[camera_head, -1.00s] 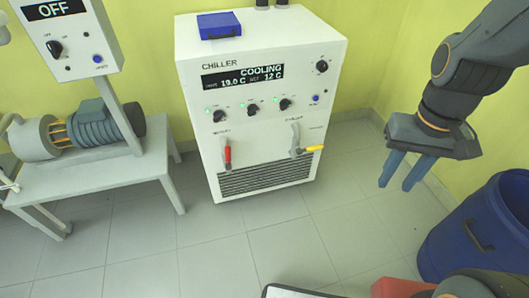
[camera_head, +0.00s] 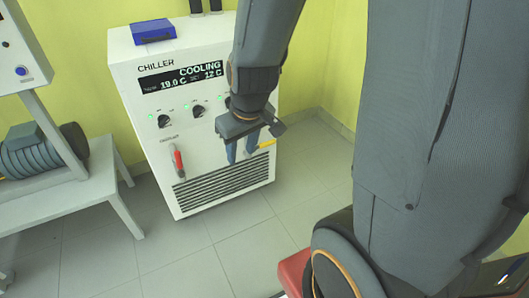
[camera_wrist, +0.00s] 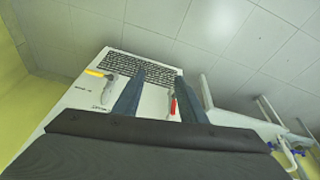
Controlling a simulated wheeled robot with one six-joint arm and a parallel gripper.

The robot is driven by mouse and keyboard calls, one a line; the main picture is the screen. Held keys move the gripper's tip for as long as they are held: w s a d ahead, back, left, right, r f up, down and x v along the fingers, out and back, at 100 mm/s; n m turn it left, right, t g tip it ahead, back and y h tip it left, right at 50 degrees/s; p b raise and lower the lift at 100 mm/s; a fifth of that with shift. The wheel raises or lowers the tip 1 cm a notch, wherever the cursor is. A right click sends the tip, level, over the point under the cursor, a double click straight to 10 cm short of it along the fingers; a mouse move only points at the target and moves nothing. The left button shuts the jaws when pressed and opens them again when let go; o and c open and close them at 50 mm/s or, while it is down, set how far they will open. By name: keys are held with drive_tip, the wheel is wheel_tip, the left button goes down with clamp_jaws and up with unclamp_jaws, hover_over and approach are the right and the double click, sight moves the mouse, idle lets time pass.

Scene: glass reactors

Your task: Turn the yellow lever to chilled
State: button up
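The yellow lever (camera_head: 266,144) sits on the front of the white chiller (camera_head: 133,95), at the right, partly behind my gripper. Its yellow handle points right and slightly up in the head view. It also shows in the wrist view (camera_wrist: 97,73), to the left of both fingers. My gripper (camera_head: 241,157) is open and empty in front of the panel, its fingers just left of the yellow handle in the head view. The fingers (camera_wrist: 160,75) are spread apart in the wrist view. The chilled marking is not readable.
A red lever (camera_head: 177,160) hangs on the chiller's left side and shows near my right finger in the wrist view (camera_wrist: 173,105). A blue box (camera_head: 153,32) lies on top of the chiller. A grey bench (camera_head: 85,190) with a motor stands at the left. The floor in front is clear.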

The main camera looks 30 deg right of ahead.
drive_tip(key=w+d+f+n+t+b, duration=0.2)
drive_tip(key=w+f+t+b, duration=0.1)
drive_tip(key=w+f+b, duration=0.5)
drive_tip(key=n+t+h+b, duration=0.55)
drive_tip(key=h+b, duration=0.55)
drive_tip(key=b, duration=1.3)
approach(268, 145)
drive_tip(key=r+x, duration=0.1)
drive_tip(key=x, duration=0.2)
drive_tip(key=shift+w+d+f+n+h+b, duration=0.35)
drive_tip(key=shift+w+f+n+b, duration=0.15)
drive_tip(key=shift+f, duration=0.25)
drive_tip(key=shift+b+x, duration=1.65)
drive_tip(key=shift+x, duration=1.95)
clamp_jaws()
